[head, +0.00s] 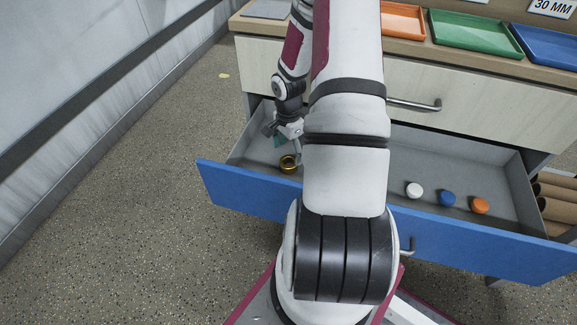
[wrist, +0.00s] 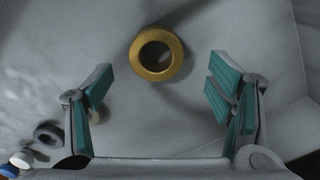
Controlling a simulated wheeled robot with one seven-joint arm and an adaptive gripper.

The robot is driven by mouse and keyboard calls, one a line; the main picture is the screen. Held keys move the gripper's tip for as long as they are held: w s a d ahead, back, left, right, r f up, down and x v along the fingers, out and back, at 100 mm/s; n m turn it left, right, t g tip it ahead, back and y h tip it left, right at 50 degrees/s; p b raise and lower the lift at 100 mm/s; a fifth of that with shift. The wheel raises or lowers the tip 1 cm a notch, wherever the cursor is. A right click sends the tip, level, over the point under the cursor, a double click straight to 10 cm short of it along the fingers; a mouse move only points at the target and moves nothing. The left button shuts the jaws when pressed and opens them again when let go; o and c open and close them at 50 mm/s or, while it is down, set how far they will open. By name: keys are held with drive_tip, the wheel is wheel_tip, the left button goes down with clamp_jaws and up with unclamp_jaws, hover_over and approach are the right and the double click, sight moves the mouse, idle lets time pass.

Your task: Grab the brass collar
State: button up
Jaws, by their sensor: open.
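The brass collar (head: 288,163) is a gold ring lying in the open drawer (head: 455,160), near its left end in the head view. In the wrist view the brass collar (wrist: 158,72) lies on the drawer floor, its round hole facing the camera. My gripper (wrist: 160,90) is open, with a teal-padded finger on each side of the picture. The collar appears between and a little beyond the fingertips, with nothing held. In the head view my gripper (head: 283,138) is inside the drawer just above the collar, partly hidden by my own arm.
A white piece (head: 413,190), a blue piece (head: 447,198) and an orange piece (head: 480,205) lie at the drawer's right. A grey ring (wrist: 48,135) shows at the wrist view's left. The blue drawer front (head: 240,190) and drawer walls bound the space. Orange, green and blue trays stand on the countertop.

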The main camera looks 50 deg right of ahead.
sight(289, 160)
wheel_tip(289, 160, down, 4)
drive_tip(key=shift+s+a+f+b, duration=0.15)
drive_tip(key=shift+f+b, duration=0.1)
drive_tip(key=shift+b, duration=0.7)
drive_tip(key=c, duration=1.3)
